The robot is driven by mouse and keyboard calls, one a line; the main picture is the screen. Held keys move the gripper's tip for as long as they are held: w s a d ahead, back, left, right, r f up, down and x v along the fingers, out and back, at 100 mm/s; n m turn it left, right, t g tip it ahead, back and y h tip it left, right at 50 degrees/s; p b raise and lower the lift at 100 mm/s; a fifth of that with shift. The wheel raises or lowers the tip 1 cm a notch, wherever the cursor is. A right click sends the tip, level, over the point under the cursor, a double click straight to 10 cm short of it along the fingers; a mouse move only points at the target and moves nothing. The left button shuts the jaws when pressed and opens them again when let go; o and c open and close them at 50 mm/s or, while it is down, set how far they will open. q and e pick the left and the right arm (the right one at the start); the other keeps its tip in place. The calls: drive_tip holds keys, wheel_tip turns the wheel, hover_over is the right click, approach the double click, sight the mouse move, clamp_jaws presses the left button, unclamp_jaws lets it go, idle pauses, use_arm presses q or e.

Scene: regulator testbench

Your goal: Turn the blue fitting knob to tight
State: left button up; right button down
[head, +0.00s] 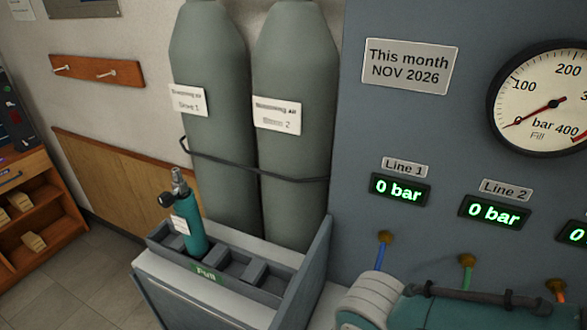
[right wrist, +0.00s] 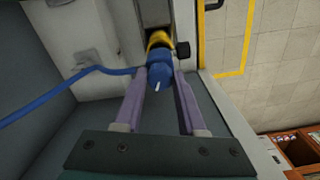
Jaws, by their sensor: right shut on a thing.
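The blue fitting knob (right wrist: 159,73) is in the upper middle of the right wrist view, with a short white mark on its near face. A yellow part (right wrist: 159,41) sits just behind it. My right gripper (right wrist: 163,79) has its two purple fingers on either side of the knob and is shut on it. A blue hose (right wrist: 62,88) runs from beside the knob to the left edge. The knob does not show in the head view. My left gripper is in neither view.
In the head view, a teal cylinder (head: 192,228) stands in a grey rack (head: 262,282) labelled Full. Two large grey cylinders (head: 209,120) (head: 291,150) stand behind it. The Line 1 display (head: 400,189) and Line 2 display (head: 494,212) read 0 bar. The gauge (head: 545,98) hangs at right.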

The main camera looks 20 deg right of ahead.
drive_tip(key=shift+m, duration=0.3)
drive_tip(key=shift+c, duration=2.4)
unclamp_jaws()
wheel_tip(320, 180, up, 9)
drive_tip(key=p, duration=0.4)
drive_tip(key=shift+f, duration=0.15)
drive_tip(key=shift+r, duration=0.6)
